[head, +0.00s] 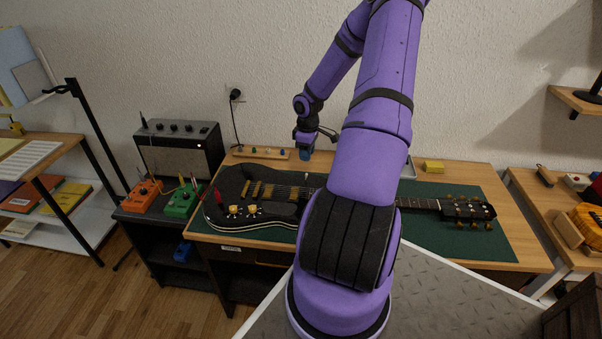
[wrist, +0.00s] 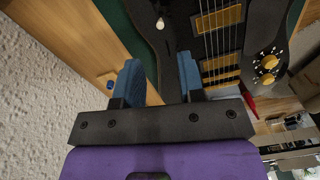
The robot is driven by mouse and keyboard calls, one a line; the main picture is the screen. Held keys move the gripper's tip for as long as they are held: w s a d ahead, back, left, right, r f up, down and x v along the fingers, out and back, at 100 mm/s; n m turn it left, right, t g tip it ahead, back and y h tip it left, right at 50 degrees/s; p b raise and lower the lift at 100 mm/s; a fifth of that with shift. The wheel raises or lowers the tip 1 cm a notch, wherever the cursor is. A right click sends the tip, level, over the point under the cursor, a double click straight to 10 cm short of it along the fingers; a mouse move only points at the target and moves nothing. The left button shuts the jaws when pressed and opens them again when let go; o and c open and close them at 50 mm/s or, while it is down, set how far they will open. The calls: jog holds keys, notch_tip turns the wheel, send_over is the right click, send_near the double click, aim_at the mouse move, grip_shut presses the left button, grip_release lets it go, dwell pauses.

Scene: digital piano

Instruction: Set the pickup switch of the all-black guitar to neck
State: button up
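The all-black guitar (head: 228,190) lies flat on a green mat (head: 460,244) on the wooden table, its neck pointing right in the head view. My arm hides part of its body and neck. In the wrist view the black body (wrist: 158,48) shows gold pickups (wrist: 220,76) and gold knobs (wrist: 268,63). A small cream-tipped switch (wrist: 160,23) stands on the body; its setting is too small to tell. My gripper (head: 305,154) hangs near the guitar's far edge. In the wrist view my gripper (wrist: 160,66) has its blue fingers apart, nothing between them, with the switch beyond the gap.
A wooden strip with small coloured knobs (head: 262,153) lies behind the guitar, near the wall. An amplifier (head: 180,150), an orange pedal (head: 142,196) and a green pedal (head: 182,205) stand left of the table. A yellow block (head: 434,166) lies at the back right.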

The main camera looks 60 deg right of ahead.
aim_at(306, 177)
notch_tip(306, 177, down, 9)
jog(key=shift+a+f, duration=0.1)
jog(key=shift+f, duration=0.05)
dwell(0.4)
grip_shut()
